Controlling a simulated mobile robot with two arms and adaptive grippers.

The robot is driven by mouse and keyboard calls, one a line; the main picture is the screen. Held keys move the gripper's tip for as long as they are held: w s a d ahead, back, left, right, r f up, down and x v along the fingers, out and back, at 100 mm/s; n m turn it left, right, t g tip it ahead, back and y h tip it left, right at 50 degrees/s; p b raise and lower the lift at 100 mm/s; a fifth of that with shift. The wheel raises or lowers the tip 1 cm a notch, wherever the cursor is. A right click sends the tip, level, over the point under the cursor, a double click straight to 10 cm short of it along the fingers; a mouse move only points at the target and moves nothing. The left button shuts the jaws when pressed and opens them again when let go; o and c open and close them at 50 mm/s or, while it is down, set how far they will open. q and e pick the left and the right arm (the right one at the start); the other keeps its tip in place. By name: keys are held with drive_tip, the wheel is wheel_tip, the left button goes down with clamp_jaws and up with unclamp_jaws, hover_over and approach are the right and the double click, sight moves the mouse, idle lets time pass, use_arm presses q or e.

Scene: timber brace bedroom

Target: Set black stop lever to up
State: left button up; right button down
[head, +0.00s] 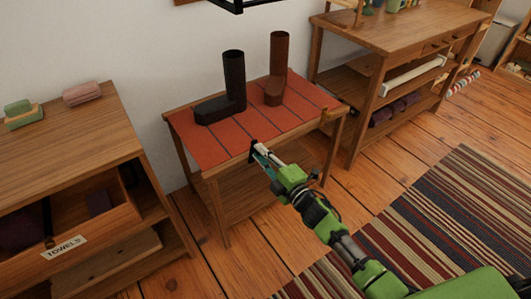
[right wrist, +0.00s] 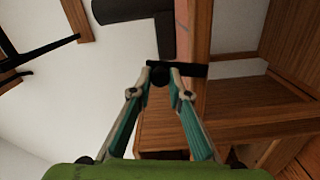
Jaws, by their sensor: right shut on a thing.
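The black stop lever (head: 252,155) is a small dark piece at the front edge of the small table with the red slatted top. In the right wrist view the lever (right wrist: 196,70) is a black bar lying across the fingertips, with a round dark part between them. My right gripper (head: 260,152) reaches it from the front right and is shut on it; its two teal-sided fingers (right wrist: 160,82) close from either side. The fingertips hide part of the lever, and its exact tilt is hard to tell. My left gripper is in neither view.
Two boots, one black (head: 234,80) and one brown (head: 278,62), stand on the red table top (head: 210,148). A wooden cabinet (head: 60,150) with a towels label stands left, a wooden workbench (head: 385,30) right. A striped rug (head: 460,210) covers the floor in front.

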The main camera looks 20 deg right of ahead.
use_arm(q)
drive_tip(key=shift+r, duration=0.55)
use_arm(e)
drive_tip(key=shift+s+a+n, duration=0.3)
drive_tip(key=shift+a+n, duration=0.35)
drive_tip(key=shift+n, duration=0.55)
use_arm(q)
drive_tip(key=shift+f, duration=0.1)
use_arm(e)
drive_tip(key=c, duration=1.9)
unclamp_jaws()
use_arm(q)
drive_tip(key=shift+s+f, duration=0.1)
use_arm(e)
drive_tip(key=shift+s, duration=0.1)
drive_tip(key=v, duration=1.1)
drive_tip(key=shift+s+d, duration=0.15)
drive_tip(key=shift+s, duration=0.25)
